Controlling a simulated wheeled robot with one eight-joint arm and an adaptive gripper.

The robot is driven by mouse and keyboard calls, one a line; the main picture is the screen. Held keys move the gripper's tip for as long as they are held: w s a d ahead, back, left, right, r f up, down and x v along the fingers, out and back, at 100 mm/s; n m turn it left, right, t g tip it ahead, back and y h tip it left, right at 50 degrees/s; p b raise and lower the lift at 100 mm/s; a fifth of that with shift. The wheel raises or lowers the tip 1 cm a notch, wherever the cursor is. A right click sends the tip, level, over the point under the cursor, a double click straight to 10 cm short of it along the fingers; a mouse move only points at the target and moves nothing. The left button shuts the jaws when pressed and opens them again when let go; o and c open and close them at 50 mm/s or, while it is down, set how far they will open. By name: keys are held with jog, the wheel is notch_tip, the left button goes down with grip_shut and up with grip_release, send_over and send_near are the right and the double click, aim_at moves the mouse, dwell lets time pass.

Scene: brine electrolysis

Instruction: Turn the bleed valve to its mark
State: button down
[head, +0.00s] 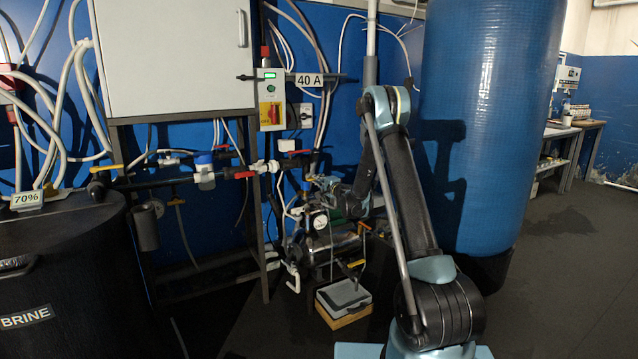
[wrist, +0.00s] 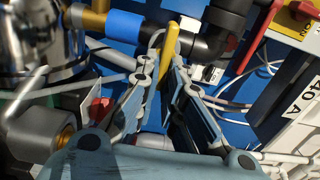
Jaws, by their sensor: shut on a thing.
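A yellow lever (wrist: 171,42), which looks like the bleed valve's handle, stands between the fingers of my gripper (wrist: 164,64) in the wrist view. The gripper is shut on it near the fingertips. The lever is beside dark pipework, with a blue sleeve (wrist: 123,25) and brass fitting to its left. In the head view my gripper (head: 324,184) reaches into the pipes left of my arm, and the lever is too small to tell there. A small white tag (wrist: 212,74) sits right of the lever; I cannot read a mark on it.
A steel vessel (head: 336,242) with a gauge (head: 320,221) stands below the gripper. A switch box (head: 271,99) is above. A large blue tank (head: 490,120) stands right. A grey-lidded box (head: 344,297) is on the floor.

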jog(key=shift+d+f, duration=0.1)
jog(key=shift+d, duration=0.1)
dwell(0.4)
jog(key=c, duration=1.8)
grip_release()
jog(key=shift+w, duration=0.1)
jog(key=shift+o, duration=0.4)
jog(key=shift+a, duration=0.1)
jog(key=v, duration=1.2)
